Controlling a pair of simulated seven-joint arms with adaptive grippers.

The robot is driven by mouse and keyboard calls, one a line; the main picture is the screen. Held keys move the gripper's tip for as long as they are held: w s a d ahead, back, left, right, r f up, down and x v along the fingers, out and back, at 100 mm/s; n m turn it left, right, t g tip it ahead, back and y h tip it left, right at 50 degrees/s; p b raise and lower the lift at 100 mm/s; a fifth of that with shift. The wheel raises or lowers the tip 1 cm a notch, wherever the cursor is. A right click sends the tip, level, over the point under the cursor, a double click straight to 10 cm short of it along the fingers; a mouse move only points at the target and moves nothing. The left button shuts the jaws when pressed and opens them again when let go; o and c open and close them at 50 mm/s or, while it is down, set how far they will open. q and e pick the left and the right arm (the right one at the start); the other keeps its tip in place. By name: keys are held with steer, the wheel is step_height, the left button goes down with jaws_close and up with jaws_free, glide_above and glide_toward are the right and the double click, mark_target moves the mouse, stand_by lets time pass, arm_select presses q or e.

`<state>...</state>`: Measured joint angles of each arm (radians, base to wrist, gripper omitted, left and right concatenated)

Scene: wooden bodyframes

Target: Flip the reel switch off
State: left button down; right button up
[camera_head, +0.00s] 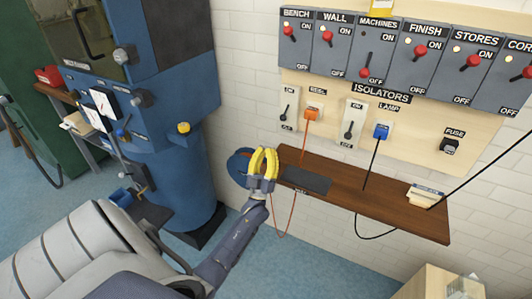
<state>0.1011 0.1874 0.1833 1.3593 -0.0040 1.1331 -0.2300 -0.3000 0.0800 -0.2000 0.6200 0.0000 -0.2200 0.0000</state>
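The reel switch (288,108) is a white plate with a black lever on the wall board, left of the orange plug (311,113) under the REEL label. Its lever knob appears low, towards the OFF mark, but it is small here. My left gripper (264,152) has yellow curved fingers and is below and left of the switch, apart from it, near the shelf's left end. Its fingertips look close together, but whether it is shut is unclear. I see nothing held in it. My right gripper is not in view.
The lamp switch (353,124) and blue plug (381,131) are to the right. Isolator levers such as FINISH (420,50) are above. A brown shelf (390,205) juts out below. A blue reel (238,165) is beside my gripper. A blue machine (170,150) stands left.

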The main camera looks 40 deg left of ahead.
arm_select(q)
steer(key=shift+s+d, duration=0.2)
steer(key=shift+s, duration=0.2)
steer(key=d+f+m+g+h, duration=0.3)
steer(key=d+f+h, duration=0.1)
steer(key=f, duration=0.9)
steer(key=d+f+m+g+h, duration=0.3)
steer(key=f+h, duration=0.1)
steer(key=f, duration=0.9)
steer(key=s+d+f+m+g+h, duration=0.1)
steer(key=s+d+f+g, duration=0.3)
steer(key=f, duration=0.5)
steer(key=s+d+f+m+g+h, duration=0.1)
steer(key=s+d+f, duration=0.1)
steer(key=s+f, duration=0.5)
steer(key=s+d+f+m+g+h, duration=0.15)
steer(key=s+f+g, duration=0.25)
steer(key=s+f, duration=0.55)
steer(key=s+d+f+g, duration=0.3)
steer(key=s+f, duration=0.6)
steer(key=f, duration=0.1)
steer(key=s+d+f+m+g, duration=0.1)
steer(key=s+f+g, duration=0.2)
steer(key=s, duration=0.9)
steer(key=s+d+f+m+g, duration=0.1)
steer(key=s+f+g, duration=0.2)
steer(key=s, duration=0.8)
steer(key=shift+s+d+f, duration=0.25)
steer(key=shift+s+f, duration=0.1)
steer(key=shift+f, duration=0.1)
